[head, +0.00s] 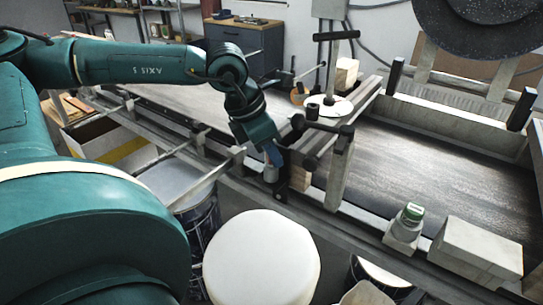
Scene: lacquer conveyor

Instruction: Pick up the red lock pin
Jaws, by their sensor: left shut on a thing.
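My left arm comes in from the left, and its gripper (271,160) points down at the near rail of the conveyor (420,160), beside a wooden block (299,178). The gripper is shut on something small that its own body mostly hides. A grey cylindrical piece (270,174) shows just under it, touching or very close; I cannot tell which. I cannot make out any red on the lock pin from this view. My right gripper is out of view.
A dark bar (320,126) on a post stands right of the gripper. A white round-topped drum (261,254) stands in front. The belt's right part is clear.

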